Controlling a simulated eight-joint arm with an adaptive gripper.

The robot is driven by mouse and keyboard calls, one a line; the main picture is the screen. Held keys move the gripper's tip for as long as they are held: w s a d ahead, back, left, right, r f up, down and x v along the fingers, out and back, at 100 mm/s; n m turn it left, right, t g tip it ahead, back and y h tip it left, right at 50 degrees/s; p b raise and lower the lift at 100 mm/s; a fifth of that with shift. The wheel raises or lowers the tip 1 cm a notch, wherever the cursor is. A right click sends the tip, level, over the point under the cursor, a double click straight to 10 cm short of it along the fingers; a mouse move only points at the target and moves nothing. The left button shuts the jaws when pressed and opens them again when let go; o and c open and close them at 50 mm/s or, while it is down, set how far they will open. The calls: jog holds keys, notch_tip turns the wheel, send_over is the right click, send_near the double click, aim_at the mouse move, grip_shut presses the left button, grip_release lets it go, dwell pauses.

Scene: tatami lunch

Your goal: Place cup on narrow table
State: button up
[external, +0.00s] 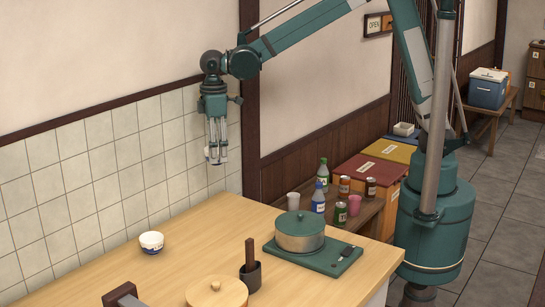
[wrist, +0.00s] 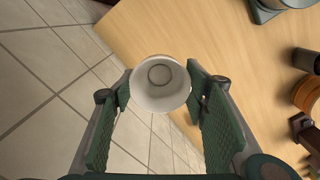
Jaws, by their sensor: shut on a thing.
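A narrow, low brown table (external: 373,209) stands beyond the counter's far right edge, bearing several bottles, cans and cups.
On the counter (external: 195,232) are a blue-and-white bowl (external: 151,242), a dark utensil holder (external: 249,275), a round wooden lid (external: 216,291) and a green pot (external: 300,232) on a green board (external: 334,262). Red and yellow boxes stand behind the low table. A cooler (external: 488,89) sits far right.

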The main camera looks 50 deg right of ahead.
jog(key=w+d+r+m+b, duration=0.1)
jog(key=w+d+m, duration=0.15)
jog(key=d, duration=0.75)
jog(key=w+d+r+m+b, duration=0.15)
jog(key=d+m, duration=0.25)
jog(key=d, duration=0.6)
jog(key=w+d+r+m, duration=0.2)
jog(key=d+m, duration=0.2)
jog(key=d, duration=0.6)
jog(key=s+d+f+n+b, duration=0.2)
jog(key=d+f+b, duration=0.2)
jog(key=d+f, duration=1.1)
jog(key=s+d+f+n+b, duration=0.2)
jog(key=s+d+f+b, duration=0.1)
jog(key=d+f, duration=1.2)
notch_tip(320, 180, down, 5)
jog(key=shift+d+r+b, duration=0.2)
jog(key=shift+b, duration=0.2)
jog(key=shift+f+n, duration=0.15)
jog(key=shift+n, duration=0.1)
jog(key=shift+f+b, duration=0.85)
jog(key=shift+f, duration=2.15)
jog(key=shift+f, duration=0.1)
